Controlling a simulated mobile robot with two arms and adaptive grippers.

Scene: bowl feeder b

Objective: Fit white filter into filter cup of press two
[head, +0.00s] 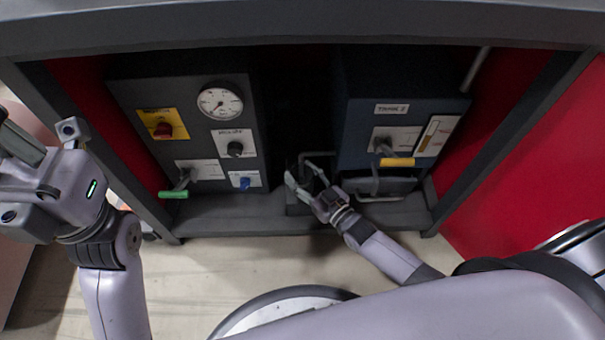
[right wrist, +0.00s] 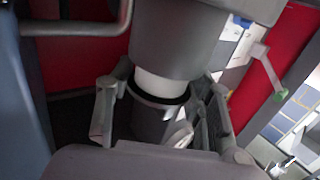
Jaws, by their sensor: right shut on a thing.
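The white filter (right wrist: 158,86) shows in the right wrist view as a pale band between a wide grey cylinder (right wrist: 178,40) and a dark round rim (right wrist: 155,99). I cannot tell whether it is seated in the filter cup or which of these parts is the cup. My right gripper (head: 303,180) is at the recess between the two panels in the head view. Its fingers (right wrist: 163,80) lie on both sides of the filter in the wrist view and appear shut on it. My left gripper (head: 30,150) is at the far left, away from the panels; its finger opening is unclear.
The left panel (head: 195,100) carries a gauge, knobs and a green-handled lever (head: 174,194). The blue right panel (head: 365,105) has a yellow-handled lever (head: 397,162). A bent metal tube (right wrist: 85,28) is close to my right gripper. The dark ledge (head: 225,215) below is mostly clear.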

